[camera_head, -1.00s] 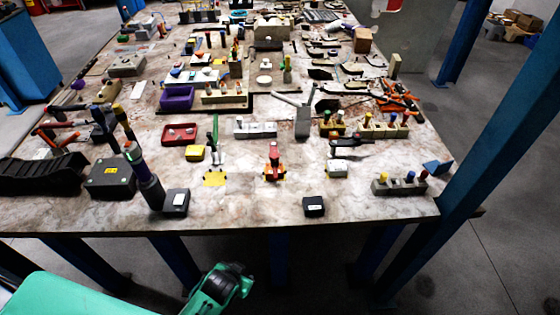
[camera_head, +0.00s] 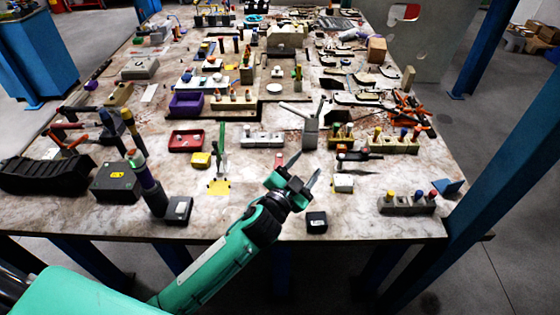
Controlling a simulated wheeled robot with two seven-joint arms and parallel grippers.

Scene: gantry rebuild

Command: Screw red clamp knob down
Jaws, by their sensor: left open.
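The red clamp (camera_head: 279,158) stands near the front middle of the table; only a small red upper part shows, and its lower part is hidden behind my left gripper. My left gripper (camera_head: 306,166) reaches in from the lower left on a green arm. Its two fingers are spread, pointing away and to the right. The fingers appear in front of and just right of the clamp and look empty. I cannot tell whether they touch it. My right gripper is not in view.
A black box (camera_head: 316,223) lies close right of my left wrist. A green-handled clamp (camera_head: 221,162) stands to the left, a white box (camera_head: 343,183) to the right. A grey block with colored knobs (camera_head: 409,204) sits farther right. Crowded parts fill the table (camera_head: 240,205) behind.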

